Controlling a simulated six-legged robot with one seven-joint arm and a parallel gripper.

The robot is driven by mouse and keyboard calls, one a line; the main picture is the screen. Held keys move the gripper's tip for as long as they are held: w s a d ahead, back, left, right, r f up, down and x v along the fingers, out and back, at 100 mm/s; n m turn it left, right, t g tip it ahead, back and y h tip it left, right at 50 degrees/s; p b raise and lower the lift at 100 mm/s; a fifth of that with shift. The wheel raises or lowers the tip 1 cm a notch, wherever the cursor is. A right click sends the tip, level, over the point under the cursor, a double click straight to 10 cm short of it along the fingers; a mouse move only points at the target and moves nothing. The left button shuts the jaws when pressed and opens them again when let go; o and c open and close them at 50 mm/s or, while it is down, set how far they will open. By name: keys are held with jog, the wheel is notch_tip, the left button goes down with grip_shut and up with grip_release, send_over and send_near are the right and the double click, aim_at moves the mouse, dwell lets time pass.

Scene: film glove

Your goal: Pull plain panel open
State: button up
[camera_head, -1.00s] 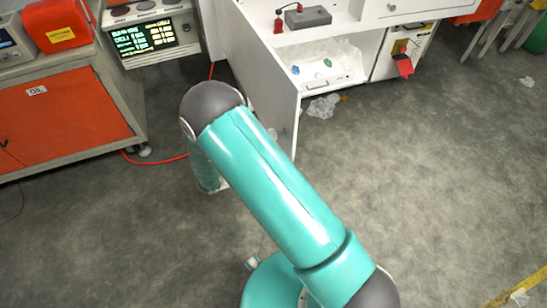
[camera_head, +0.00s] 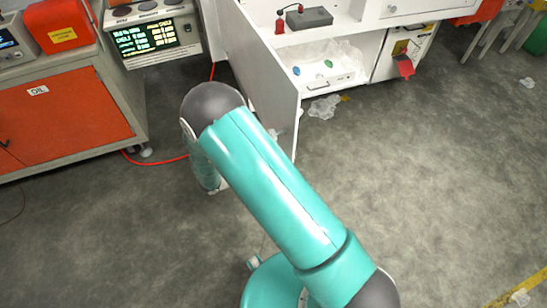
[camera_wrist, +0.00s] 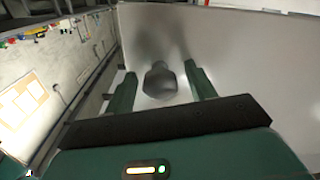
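The plain panel (camera_head: 262,70) is a white cabinet door in the head view. It stands swung out from the white cabinet, and the shelf space inside shows. In the wrist view the panel (camera_wrist: 235,65) fills the right side, with a dark rounded knob (camera_wrist: 160,82) on its face. My gripper (camera_wrist: 160,70) has its two green fingers apart, one on each side of the knob, with a visible gap on both sides.
Inside the cabinet are a white tray (camera_head: 333,86) and small coloured items. A grey box (camera_head: 309,18) sits on the shelf above. An orange cabinet (camera_head: 68,112) stands at left. Crumpled plastic (camera_head: 324,107) lies on the floor. The floor (camera_head: 430,170) at right is mostly clear.

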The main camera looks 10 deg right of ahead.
jog(key=v, duration=1.3)
jog(key=shift+a, duration=0.4)
jog(key=shift+s, duration=0.1)
